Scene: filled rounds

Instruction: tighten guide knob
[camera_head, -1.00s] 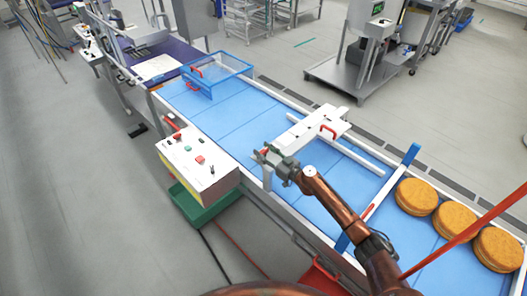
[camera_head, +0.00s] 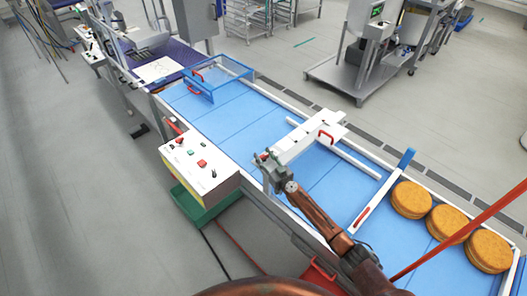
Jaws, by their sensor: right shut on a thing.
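My right gripper (camera_head: 267,163) is at the near edge of the blue conveyor, at the near end of a white crosspiece (camera_head: 292,146). It is shut on the guide knob (camera_head: 264,156), of which only a little red shows between and beside the dark fingers. The rest of the knob is hidden by the gripper. A white guide rail (camera_head: 347,160) runs along the belt (camera_head: 325,184) beyond the crosspiece. My left gripper is not in view.
A control box (camera_head: 200,168) with buttons stands left of the gripper, over a green bin (camera_head: 203,211). A clear blue-framed cover (camera_head: 218,76) spans the belt farther up. A blue-ended white bar (camera_head: 384,192) crosses it near several round orange-brown items (camera_head: 447,222).

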